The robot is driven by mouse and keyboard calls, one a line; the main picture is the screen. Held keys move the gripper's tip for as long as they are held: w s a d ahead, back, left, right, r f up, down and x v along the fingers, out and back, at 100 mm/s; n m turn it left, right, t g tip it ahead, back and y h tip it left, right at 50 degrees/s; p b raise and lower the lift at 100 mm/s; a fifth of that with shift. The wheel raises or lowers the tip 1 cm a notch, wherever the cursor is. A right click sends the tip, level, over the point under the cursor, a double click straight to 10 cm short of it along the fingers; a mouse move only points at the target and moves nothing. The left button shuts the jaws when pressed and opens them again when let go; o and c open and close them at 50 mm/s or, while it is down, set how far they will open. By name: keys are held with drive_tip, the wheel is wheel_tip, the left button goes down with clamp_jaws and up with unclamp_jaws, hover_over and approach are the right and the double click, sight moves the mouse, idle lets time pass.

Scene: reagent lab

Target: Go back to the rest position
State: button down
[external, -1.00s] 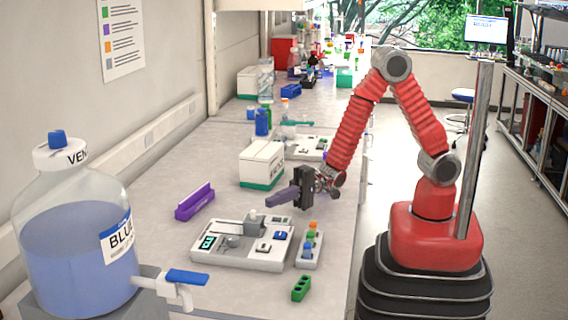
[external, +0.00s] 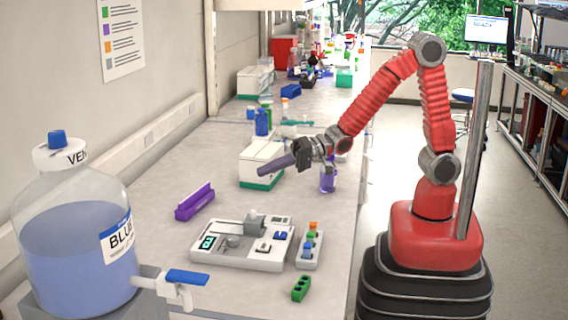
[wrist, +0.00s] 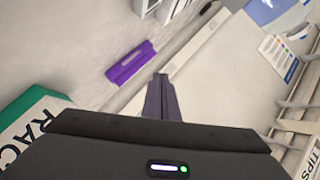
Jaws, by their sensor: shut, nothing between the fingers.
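My gripper (external: 276,166) is raised over the bench in the external view, in front of the white box with a green base (external: 262,152). Its fingers are together with nothing between them, pointing left and slightly down. In the wrist view the closed fingers (wrist: 161,98) show dark above the black gripper body. My red arm is folded up at the elbow above its base.
A white device (external: 240,258), a small rack with coloured caps (external: 310,246) and a green block (external: 301,288) stand below. A purple rack (external: 195,202) lies left. A purple bottle (external: 328,180) stands under the wrist. A blue-filled bottle (external: 75,255) is front left.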

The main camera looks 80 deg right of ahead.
drive_tip(key=s+d+r+n+g+h, duration=0.15)
drive_tip(key=s+d+h, duration=0.25)
drive_tip(key=d, duration=0.4)
drive_tip(key=s+d+r+h, duration=0.3)
drive_tip(key=s+d, duration=0.1)
drive_tip(key=d, duration=0.4)
drive_tip(key=s+d+n+g, duration=0.1)
drive_tip(key=s+d+g, duration=0.1)
drive_tip(key=s, duration=0.7)
drive_tip(key=s+d+n+g+h, duration=0.1)
drive_tip(key=s+d+n+g, duration=0.1)
drive_tip(key=s, duration=0.8)
drive_tip(key=shift+s+d+f+g, duration=0.25)
drive_tip(key=shift+d+g, duration=0.3)
drive_tip(key=shift+g, duration=0.3)
drive_tip(key=shift+n, duration=0.25)
